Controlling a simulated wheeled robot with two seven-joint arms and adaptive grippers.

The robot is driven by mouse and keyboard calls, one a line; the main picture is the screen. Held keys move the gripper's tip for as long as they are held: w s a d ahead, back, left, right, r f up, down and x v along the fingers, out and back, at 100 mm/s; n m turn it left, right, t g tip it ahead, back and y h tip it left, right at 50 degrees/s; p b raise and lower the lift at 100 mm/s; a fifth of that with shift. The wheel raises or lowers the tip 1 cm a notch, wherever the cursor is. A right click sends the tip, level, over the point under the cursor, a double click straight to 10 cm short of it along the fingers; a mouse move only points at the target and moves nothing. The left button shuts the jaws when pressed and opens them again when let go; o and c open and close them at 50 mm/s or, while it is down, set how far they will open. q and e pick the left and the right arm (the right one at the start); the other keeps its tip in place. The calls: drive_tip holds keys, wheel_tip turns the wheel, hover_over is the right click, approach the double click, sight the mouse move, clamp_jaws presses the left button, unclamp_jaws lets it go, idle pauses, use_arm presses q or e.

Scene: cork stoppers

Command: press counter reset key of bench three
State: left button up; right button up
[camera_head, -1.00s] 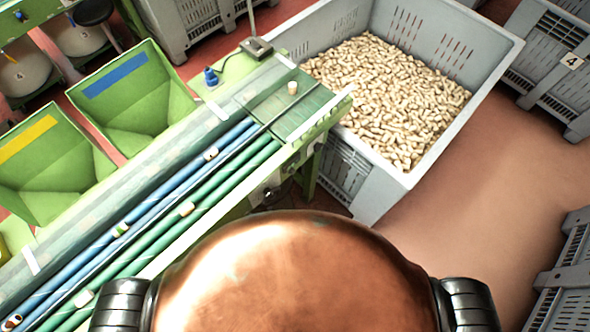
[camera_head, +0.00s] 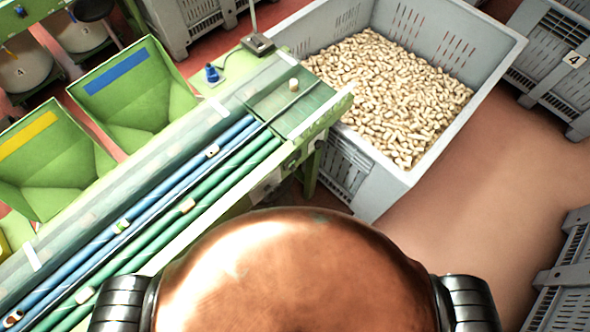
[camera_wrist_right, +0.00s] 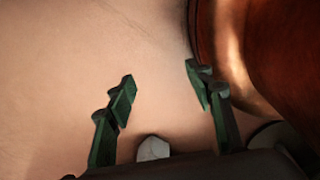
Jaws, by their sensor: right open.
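A green sorting bench (camera_head: 252,192) runs diagonally across the left of the head view, with blue rollers (camera_head: 165,187) and green rollers (camera_head: 215,180) carrying a few corks. A small grey box (camera_head: 258,44) with a thin upright post stands at its far end. A blue knob-like piece (camera_head: 211,74) stands on the green top nearby. I cannot tell which part is the counter reset key, and no bench number is readable. My right gripper (camera_wrist_right: 160,84) is open and empty in the right wrist view, above plain reddish-tan floor, apart from the bench. My left gripper is out of view.
A big grey crate (camera_head: 458,105) full of corks (camera_head: 390,95) stands against the bench's far end. Green chutes with a blue band (camera_head: 117,75) and a yellow band (camera_head: 28,137) line its far side. A crate marked 4 (camera_head: 560,75) stands at right. The floor (camera_head: 470,200) between is clear.

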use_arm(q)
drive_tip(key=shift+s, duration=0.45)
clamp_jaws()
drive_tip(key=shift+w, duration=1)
use_arm(e)
drive_tip(key=shift+w+d, duration=0.35)
drive_tip(key=shift+w, duration=0.3)
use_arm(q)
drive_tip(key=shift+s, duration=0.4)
use_arm(e)
drive_tip(key=shift+s, duration=0.25)
use_arm(q)
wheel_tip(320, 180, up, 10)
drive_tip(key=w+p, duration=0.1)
drive_tip(key=p, duration=0.9)
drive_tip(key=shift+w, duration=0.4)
use_arm(e)
wheel_tip(320, 180, up, 10)
drive_tip(key=w, duration=0.1)
drive_tip(key=shift+w+t, duration=0.3)
drive_tip(key=shift+w, duration=0.05)
